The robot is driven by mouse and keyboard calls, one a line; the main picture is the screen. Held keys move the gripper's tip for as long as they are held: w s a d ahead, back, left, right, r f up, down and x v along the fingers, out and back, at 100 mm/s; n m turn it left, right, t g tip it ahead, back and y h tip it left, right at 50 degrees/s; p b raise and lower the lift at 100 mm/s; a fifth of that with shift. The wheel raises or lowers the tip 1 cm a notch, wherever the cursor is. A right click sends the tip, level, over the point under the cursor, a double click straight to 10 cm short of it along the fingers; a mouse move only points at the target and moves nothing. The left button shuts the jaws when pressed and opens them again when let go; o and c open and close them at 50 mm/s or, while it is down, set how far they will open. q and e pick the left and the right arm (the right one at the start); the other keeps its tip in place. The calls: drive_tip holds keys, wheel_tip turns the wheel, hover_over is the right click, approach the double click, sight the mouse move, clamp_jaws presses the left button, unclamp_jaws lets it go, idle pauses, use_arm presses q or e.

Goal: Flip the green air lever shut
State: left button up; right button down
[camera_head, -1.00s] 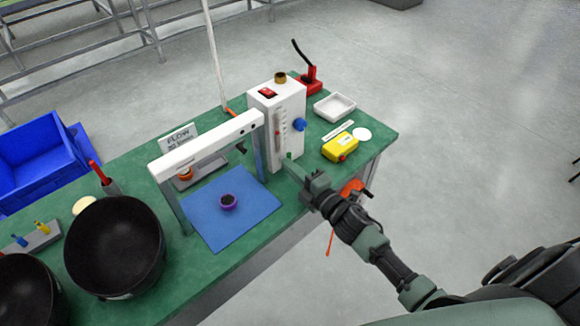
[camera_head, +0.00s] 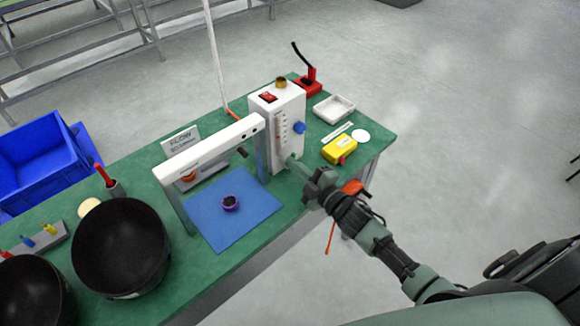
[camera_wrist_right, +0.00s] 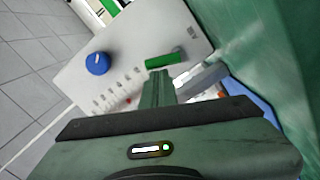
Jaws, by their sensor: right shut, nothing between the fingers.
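The white flow box (camera_head: 278,140) stands on the green bench, with a blue knob (camera_head: 299,128) and a printed scale on its side. The green air lever (camera_wrist_right: 165,60) shows in the right wrist view as a short bar on the white panel, beyond the fingertips. In the head view the lever is small and hard to separate from my green fingers. My right gripper (camera_head: 297,165) is shut and empty, close to the lower side of the box. Its fingers (camera_wrist_right: 157,85) point at the lever; I cannot tell whether they touch it. My left gripper is out of view.
A white arch (camera_head: 205,150) spans a blue mat (camera_head: 212,222) holding a purple cup (camera_head: 230,203). A yellow device (camera_head: 338,150), a white tray (camera_head: 334,107) and a red-based lever (camera_head: 307,82) stand right and behind. Black bowls (camera_head: 120,247) stand at left.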

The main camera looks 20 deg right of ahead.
drive_tip(key=m, duration=0.1)
drive_tip(key=d+m+p, duration=0.1)
drive_tip(key=shift+w+r+m, duration=0.1)
drive_tip(key=shift+w+m, duration=0.1)
drive_tip(key=shift+m, duration=0.2)
drive_tip(key=m, duration=0.1)
drive_tip(key=d+m, duration=0.1)
drive_tip(key=shift+w+m, duration=0.15)
drive_tip(key=shift+m, duration=0.15)
drive_tip(key=m, duration=0.1)
drive_tip(key=f+m, duration=0.1)
drive_tip(key=m, duration=0.1)
drive_tip(key=shift+w+d+g, duration=0.15)
drive_tip(key=shift+d+g, duration=0.15)
drive_tip(key=shift+d, duration=0.1)
drive_tip(key=m, duration=0.2)
drive_tip(key=shift+w+d+f+m, duration=0.1)
drive_tip(key=shift+d+f+m, duration=0.2)
drive_tip(key=shift+m, duration=0.1)
drive_tip(key=shift+f, duration=0.1)
drive_tip(key=shift+d, duration=0.1)
